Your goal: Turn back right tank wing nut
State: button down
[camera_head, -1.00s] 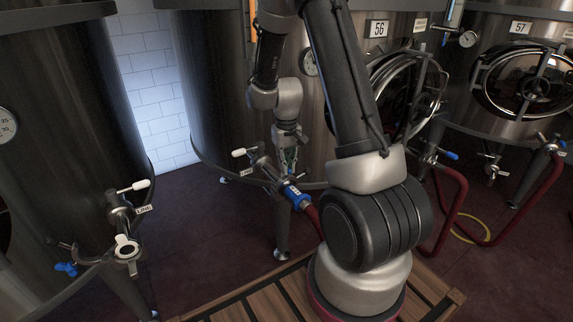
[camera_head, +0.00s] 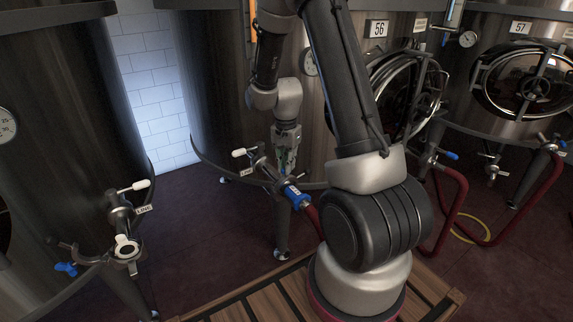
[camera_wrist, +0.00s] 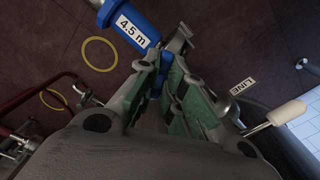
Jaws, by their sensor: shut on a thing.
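The right tank (camera_head: 225,110) has an outlet valve with a white handle (camera_head: 240,152), which also shows in the wrist view (camera_wrist: 287,114). A blue hose coupling (camera_head: 296,196) labelled "4.5 m" (camera_wrist: 130,27) joins the outlet. My gripper (camera_head: 286,165) points down at the joint between valve and coupling. In the wrist view its green-padded fingers (camera_wrist: 168,85) are closed around a small blue piece, the wing nut (camera_wrist: 156,84). Most of the nut is hidden by the fingers, and it cannot be made out in the head view.
The left tank (camera_head: 60,130) has its own valve with an open end (camera_head: 126,248) and a blue wing nut (camera_head: 66,269). A red hose (camera_head: 312,218) runs from the coupling behind my arm. A wooden slatted platform (camera_head: 270,298) lies in front. Tanks 56 and 57 stand right.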

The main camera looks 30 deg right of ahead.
jog(key=shift+w+m, duration=0.1)
jog(key=shift+m, duration=1.5)
jog(key=c, duration=1.5)
grip_release()
notch_tip(320, 180, up, 12)
jog(key=shift+a, duration=0.1)
